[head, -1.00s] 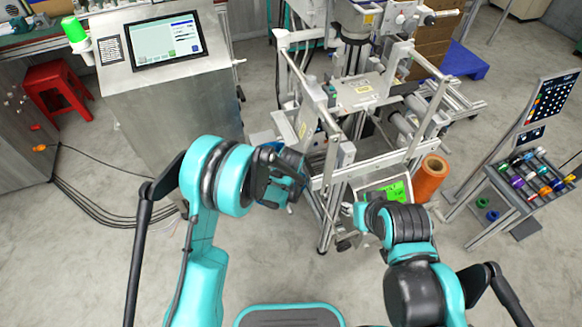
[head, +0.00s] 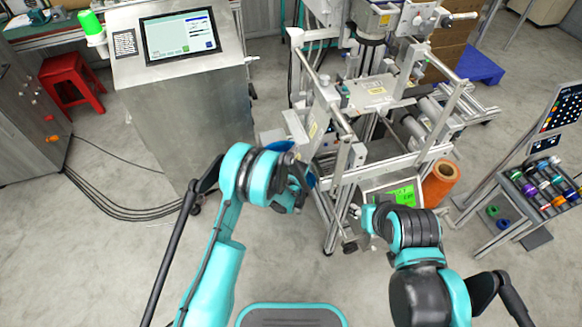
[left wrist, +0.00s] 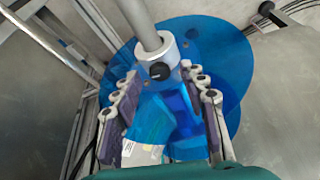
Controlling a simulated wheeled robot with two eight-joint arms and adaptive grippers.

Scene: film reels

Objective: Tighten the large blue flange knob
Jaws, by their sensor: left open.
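A large blue disc-shaped flange (left wrist: 232,62) sits on a grey shaft (left wrist: 142,22) in the left wrist view. A silver collar with a black screw head lies in front of the disc. The blue knob (left wrist: 180,115), a chunky block shape, lies nearer the camera. My left gripper (left wrist: 160,82) is open, with one padded finger on each side of the knob. I cannot tell whether the pads touch it. In the head view my left gripper (head: 292,190) largely hides the flange. My right gripper (head: 360,216) is in front of the machine, its fingers unclear.
The metal machine frame (head: 340,190) stands close beyond both grippers. An orange roll (head: 440,182) stands right of it, and a green-screened panel (head: 398,194) is near my right gripper. A steel console (head: 185,110) is at left. Open floor lies between console and machine.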

